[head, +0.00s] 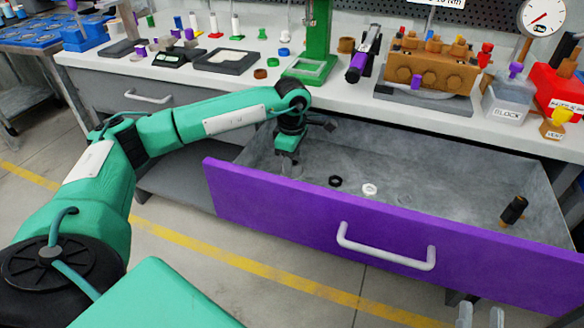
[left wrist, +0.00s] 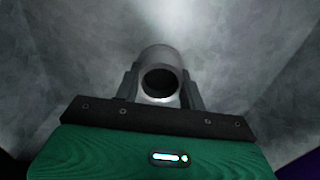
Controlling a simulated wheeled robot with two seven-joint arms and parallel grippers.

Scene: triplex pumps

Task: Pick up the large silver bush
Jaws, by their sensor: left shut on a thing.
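The large silver bush (left wrist: 161,74) is a hollow grey cylinder, seen in the left wrist view between my left fingers with its open end facing the camera. My left gripper (left wrist: 161,88) is shut on it. In the head view, my left gripper (head: 289,160) reaches down into the left part of the open purple drawer (head: 300,222). The bush is hard to make out there, and I cannot tell whether it touches the drawer floor. My right gripper (head: 481,317) shows only as two pale fingertips with a gap at the bottom edge, outside the drawer.
A black ring (head: 335,181), a white ring (head: 370,189) and a black-and-brass part (head: 513,211) lie in the drawer. The drawer front has a white handle (head: 385,248). Above, the bench holds a green press (head: 312,50), a brown pump block (head: 430,66) and a block bin (head: 507,103).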

